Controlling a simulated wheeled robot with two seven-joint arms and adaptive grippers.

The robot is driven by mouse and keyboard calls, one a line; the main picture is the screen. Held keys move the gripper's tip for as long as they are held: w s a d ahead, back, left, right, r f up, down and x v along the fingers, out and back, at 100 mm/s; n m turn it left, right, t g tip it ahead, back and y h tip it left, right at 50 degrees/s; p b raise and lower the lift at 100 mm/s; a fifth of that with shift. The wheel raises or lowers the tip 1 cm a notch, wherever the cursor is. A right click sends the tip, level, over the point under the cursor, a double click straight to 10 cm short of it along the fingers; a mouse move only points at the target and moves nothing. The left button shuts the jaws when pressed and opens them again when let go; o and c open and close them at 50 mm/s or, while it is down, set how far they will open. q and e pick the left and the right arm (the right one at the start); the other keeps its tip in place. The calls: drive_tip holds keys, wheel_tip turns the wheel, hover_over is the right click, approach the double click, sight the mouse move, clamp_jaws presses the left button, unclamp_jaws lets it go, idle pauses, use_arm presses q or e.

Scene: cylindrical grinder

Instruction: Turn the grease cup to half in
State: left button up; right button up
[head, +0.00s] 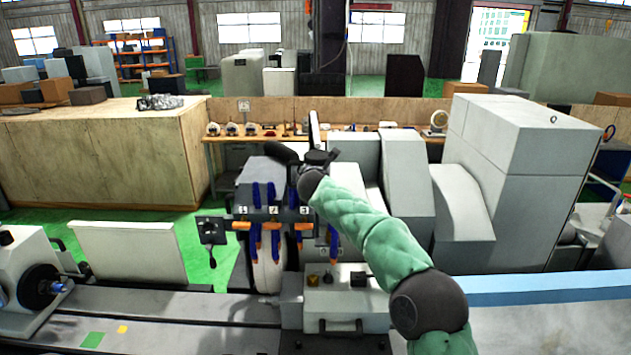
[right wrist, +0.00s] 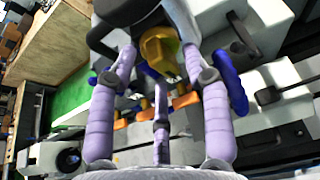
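My right arm crosses the head view from the lower right, and its dark hand (head: 315,165) is over the machine's blue-and-orange hose area. In the right wrist view, the purple fingers of my right gripper (right wrist: 160,68) stand apart. A yellow, faceted cup (right wrist: 160,50), apparently the grease cup, lies between or just beyond their tips. I see no clear grip on it, and contact is hard to judge. In the head view I cannot make it out for certain near the hand. My left gripper is not in view.
Blue hoses with orange parts (head: 275,227) hang close below the hand. A grey box (head: 345,305) with small yellow and black knobs stands in front. Large grey housings (head: 515,190) are at the right. A wooden bench (head: 100,160) stands at the left.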

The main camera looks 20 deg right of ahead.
drive_tip(key=v, duration=1.2)
drive_tip(key=shift+f, duration=0.1)
